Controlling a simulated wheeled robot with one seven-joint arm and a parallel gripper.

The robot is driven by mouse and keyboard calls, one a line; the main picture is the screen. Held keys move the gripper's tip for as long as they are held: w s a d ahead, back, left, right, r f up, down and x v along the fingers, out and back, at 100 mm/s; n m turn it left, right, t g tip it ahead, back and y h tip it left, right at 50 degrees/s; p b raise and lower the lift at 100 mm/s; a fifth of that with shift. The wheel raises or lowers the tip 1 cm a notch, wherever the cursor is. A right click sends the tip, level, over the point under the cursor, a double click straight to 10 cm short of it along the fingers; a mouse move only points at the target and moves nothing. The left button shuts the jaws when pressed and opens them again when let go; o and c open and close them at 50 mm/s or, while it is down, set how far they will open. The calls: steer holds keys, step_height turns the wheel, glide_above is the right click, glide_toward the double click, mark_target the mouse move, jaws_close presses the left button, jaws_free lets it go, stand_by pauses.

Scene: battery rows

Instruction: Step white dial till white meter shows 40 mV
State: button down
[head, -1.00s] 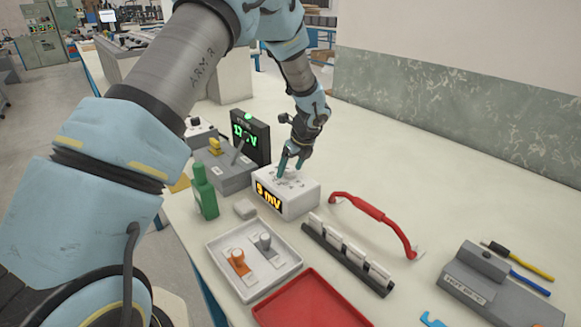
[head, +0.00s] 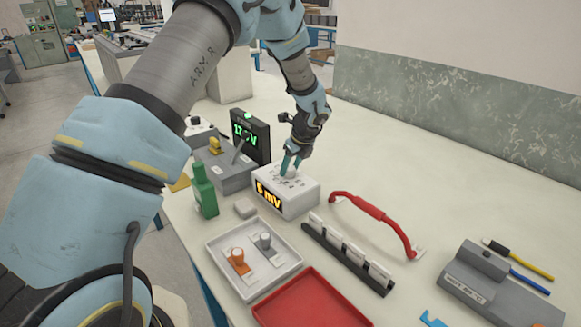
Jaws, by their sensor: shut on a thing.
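The white meter (head: 300,198) is a white box on the bench with an orange-lit display on its front. The display (head: 268,197) shows a single digit, which looks like 5, followed by mV. The white dial (head: 289,175) sits on top of the box, with small marks around it. My gripper (head: 290,166) points down at the box top and is shut on the white dial. Its fingers hide part of the dial, so I cannot read its pointer.
A black meter with green digits (head: 250,135) and a grey switch box (head: 222,165) stand behind.

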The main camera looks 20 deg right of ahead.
steer(key=shift+n, duration=0.3)
steer(key=n+y, duration=0.1)
steer(key=n, duration=0.2)
steer(key=shift+d+n+g+b, duration=0.15)
steer(key=shift+n+g+b, duration=0.15)
steer(key=shift+g, duration=0.1)
steer(key=shift+w+n+g+y+b, duration=0.1)
steer(key=shift+n+g+y+b, duration=0.45)
steer(key=shift+n, duration=1.65)
steer(key=shift+y, duration=0.25)
steer(key=shift+c, duration=1.6)
jaws_free()
steer(key=shift+r, duration=0.1)
steer(key=b+v, duration=0.3)
steer(key=v, duration=0.7)
steer(key=shift+d+r, duration=0.15)
steer(key=shift+r, duration=0.2)
